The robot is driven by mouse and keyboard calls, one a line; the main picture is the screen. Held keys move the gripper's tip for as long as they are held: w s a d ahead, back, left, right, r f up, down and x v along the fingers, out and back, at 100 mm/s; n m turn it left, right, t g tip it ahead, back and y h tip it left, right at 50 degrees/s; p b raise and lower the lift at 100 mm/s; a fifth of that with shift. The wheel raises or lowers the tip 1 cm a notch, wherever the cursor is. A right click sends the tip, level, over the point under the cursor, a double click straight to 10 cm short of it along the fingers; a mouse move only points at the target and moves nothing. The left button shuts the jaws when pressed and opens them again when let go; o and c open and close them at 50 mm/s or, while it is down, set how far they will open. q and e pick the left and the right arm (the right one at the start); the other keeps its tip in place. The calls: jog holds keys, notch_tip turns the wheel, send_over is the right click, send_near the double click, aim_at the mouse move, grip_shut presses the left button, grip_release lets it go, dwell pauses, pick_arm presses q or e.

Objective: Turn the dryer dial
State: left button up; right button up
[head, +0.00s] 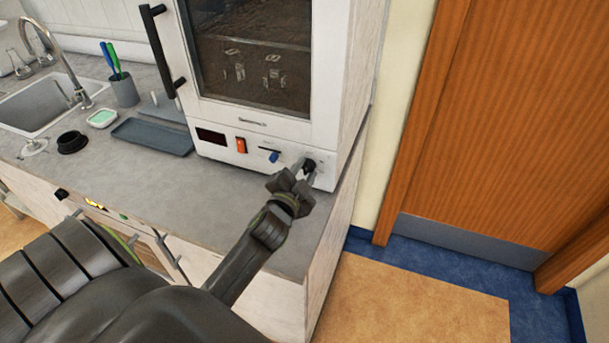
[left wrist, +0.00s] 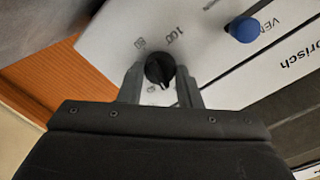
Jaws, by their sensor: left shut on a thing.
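The dryer (head: 215,115) is a white cabinet with a dark window, standing on the grey counter. Its black dial (head: 309,164) is at the lower right of the front panel. In the left wrist view the round dial (left wrist: 160,70) shows with numbers printed around it, "100" among them. My left gripper (head: 304,169) reaches the panel from the front and is shut on the dial. In the left wrist view its two fingers (left wrist: 160,84) stand on either side of the dial. My right gripper is not in view.
Beside the dial are a blue vent knob (head: 274,156), an orange switch (head: 241,145) and a dark display (head: 211,136). A grey tray (head: 152,136), a black ring-shaped dish (head: 71,142) and a cup with pens (head: 124,92) stand left. A wooden door (head: 500,130) is at the right.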

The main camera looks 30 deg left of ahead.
pick_arm(q)
jog(key=shift+n+b, duration=0.35)
jog(key=shift+n, duration=0.75)
jog(key=o, duration=1)
jog(key=shift+b+v, duration=1.6)
jog(key=shift+v, duration=7.05)
jog(key=shift+a, duration=0.15)
jog(key=shift+f, duration=0.1)
